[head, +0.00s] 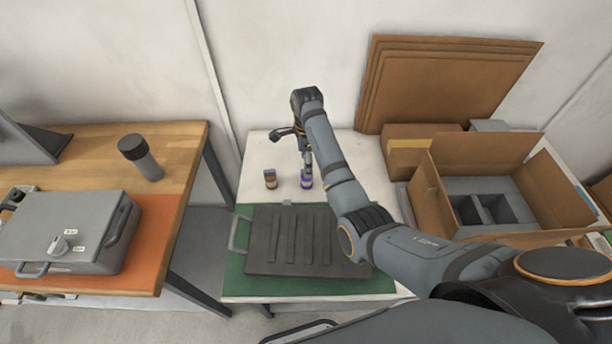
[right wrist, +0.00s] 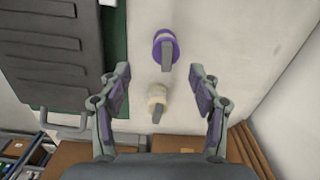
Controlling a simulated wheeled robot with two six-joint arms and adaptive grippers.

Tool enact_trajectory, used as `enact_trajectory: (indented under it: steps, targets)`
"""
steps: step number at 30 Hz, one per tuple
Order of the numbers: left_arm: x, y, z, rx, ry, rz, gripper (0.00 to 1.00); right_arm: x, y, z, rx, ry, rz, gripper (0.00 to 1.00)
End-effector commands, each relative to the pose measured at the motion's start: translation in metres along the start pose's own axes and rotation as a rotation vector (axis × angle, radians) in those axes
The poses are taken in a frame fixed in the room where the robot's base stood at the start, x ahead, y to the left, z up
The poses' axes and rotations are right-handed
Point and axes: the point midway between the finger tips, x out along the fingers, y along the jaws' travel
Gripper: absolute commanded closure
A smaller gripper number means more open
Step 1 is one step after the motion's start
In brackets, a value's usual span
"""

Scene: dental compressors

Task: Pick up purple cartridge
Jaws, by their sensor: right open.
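The purple cartridge (head: 306,181) stands on the white table top behind the dark ribbed case. In the right wrist view the purple cartridge (right wrist: 165,48), with a grey tab, lies just past the fingertips, above the gap between them. A cream-and-brown cartridge (head: 270,181) stands to its left in the head view. In the right wrist view this cream cartridge (right wrist: 157,97) appears between the spread fingers. My right gripper (right wrist: 159,70) is open and empty. In the head view it hangs over the purple cartridge, partly hidden by my arm. My left gripper is not in view.
The ribbed case (head: 290,240) lies on a green mat (head: 310,286) in front of the cartridges. An open cardboard box (head: 425,190) stands at right, with flat cardboard sheets (head: 445,80) behind. A wooden desk at left bears a grey case (head: 70,225) and dark cylinder (head: 140,157).

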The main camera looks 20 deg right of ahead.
Motion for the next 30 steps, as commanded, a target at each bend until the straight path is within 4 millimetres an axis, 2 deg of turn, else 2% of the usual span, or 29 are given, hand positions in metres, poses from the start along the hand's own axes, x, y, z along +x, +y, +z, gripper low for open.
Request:
enact_trajectory:
  steps: [4, 9, 12, 18, 22, 26, 30]
  targets:
    - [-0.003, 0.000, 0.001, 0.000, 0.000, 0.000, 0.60, 0.018, 0.000, 0.000, 0.000, 0.000, 0.000, 0.37]
    - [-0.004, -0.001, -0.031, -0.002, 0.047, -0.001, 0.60, 0.023, -0.001, 0.000, 0.000, 0.000, -0.001, 0.37]
    - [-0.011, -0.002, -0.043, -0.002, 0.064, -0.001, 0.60, 0.035, -0.001, -0.002, 0.000, 0.002, 0.004, 0.37]
    - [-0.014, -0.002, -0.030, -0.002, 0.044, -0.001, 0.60, 0.068, -0.002, -0.002, 0.000, 0.000, 0.001, 0.37]
    - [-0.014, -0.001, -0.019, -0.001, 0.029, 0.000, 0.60, 0.073, -0.003, -0.002, 0.000, -0.001, -0.002, 0.37]
    - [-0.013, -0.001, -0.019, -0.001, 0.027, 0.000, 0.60, 0.073, -0.003, -0.002, 0.000, -0.001, -0.002, 0.37]
    - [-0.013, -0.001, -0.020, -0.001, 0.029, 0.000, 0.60, 0.073, -0.003, -0.002, 0.000, -0.001, -0.002, 0.55]
